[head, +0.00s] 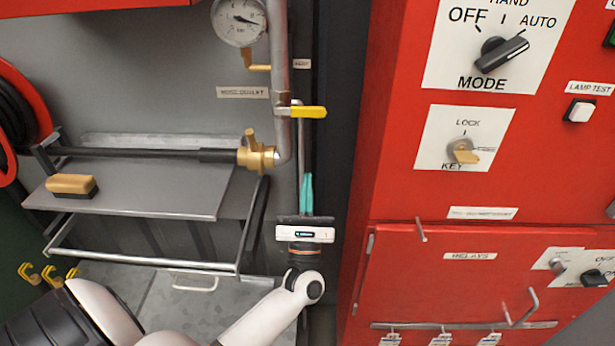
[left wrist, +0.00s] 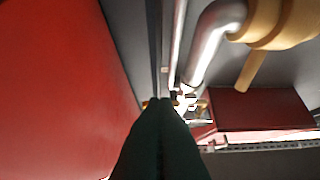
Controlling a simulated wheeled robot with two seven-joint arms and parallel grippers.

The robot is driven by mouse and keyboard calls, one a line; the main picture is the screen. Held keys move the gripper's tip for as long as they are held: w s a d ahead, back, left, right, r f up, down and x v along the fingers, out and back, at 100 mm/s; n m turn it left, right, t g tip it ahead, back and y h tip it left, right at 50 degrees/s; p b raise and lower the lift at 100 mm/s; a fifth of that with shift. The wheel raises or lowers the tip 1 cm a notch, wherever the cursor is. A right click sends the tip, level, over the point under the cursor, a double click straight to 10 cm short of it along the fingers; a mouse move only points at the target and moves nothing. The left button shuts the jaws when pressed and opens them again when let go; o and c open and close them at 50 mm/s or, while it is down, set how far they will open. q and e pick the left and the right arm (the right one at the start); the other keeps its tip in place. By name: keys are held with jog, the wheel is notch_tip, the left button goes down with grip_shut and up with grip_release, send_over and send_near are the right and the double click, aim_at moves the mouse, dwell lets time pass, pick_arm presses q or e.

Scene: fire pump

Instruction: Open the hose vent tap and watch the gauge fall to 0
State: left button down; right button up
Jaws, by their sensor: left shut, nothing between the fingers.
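A tap with a yellow lever (head: 307,112) sits on the grey vertical pipe (head: 278,60), its lever pointing right, roughly level. A round white gauge (head: 238,20) is at the top; its needle points right and slightly down, and its figures are too small to read. In the left wrist view the dark fingers (left wrist: 172,105) are together, pointing towards the pipe (left wrist: 215,40). My right gripper is out of view.
A brass hose coupling (head: 258,156) joins the pipe's lower end, left of my gripper. A grey shelf (head: 150,195) carries a brush (head: 72,186). The red control cabinet (head: 400,200) stands close on the right, leaving a narrow gap. A red hose reel (head: 25,100) is far left.

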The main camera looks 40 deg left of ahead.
aim_at(300, 112)
pick_arm(q)
jog(key=w+a+r+p, duration=0.2)
jog(key=w+r+p, duration=0.2)
jog(key=r, duration=0.5)
jog(key=shift+w+a+p, duration=0.2)
jog(key=shift+a+p, duration=0.15)
jog(key=shift+p, duration=0.2)
jog(key=shift+r, duration=0.1)
